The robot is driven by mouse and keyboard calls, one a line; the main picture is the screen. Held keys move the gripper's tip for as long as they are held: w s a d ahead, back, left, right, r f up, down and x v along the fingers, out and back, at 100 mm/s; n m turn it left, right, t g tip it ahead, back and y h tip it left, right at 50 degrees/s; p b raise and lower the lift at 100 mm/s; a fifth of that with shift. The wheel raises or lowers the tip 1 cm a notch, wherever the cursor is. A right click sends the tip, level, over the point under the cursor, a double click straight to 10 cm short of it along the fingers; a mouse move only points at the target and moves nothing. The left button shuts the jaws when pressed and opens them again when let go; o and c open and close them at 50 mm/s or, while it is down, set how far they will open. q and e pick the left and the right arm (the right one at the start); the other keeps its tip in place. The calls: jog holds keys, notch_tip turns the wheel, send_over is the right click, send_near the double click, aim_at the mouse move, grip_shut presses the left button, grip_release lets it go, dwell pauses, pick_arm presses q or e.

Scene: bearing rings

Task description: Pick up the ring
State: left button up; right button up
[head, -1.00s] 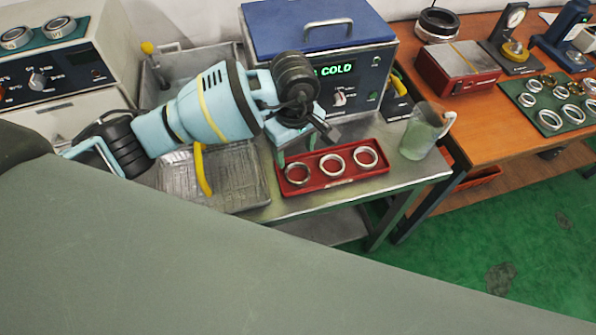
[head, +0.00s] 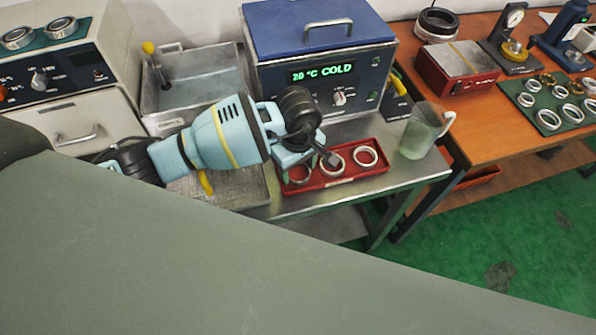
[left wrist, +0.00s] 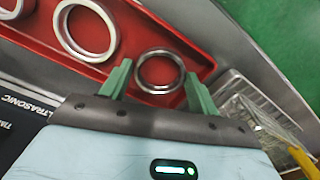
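A red tray (head: 345,178) on the steel bench holds three metal rings in a row. The left ring (head: 300,179) is partly hidden by my left gripper (head: 297,168); the middle ring (head: 332,171) and right ring (head: 365,156) show beside it. In the left wrist view, my left gripper (left wrist: 158,86) is open, its two green fingers apart with the darker steel left ring (left wrist: 160,73) framed between and just beyond them. The fingers do not hold it; their exact height over it is unclear. My right gripper is not in view.
A heater bath (head: 318,70) reading 20 °C COLD stands behind the tray. A glass jug (head: 421,133) is to its right. A steel basket (head: 228,190) with a yellow handle lies left. An orange table (head: 480,137) holds other rings and tools.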

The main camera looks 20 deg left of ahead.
aim_at(298, 172)
pick_arm(q)
jog(key=c, duration=0.6)
notch_tip(298, 172, up, 10)
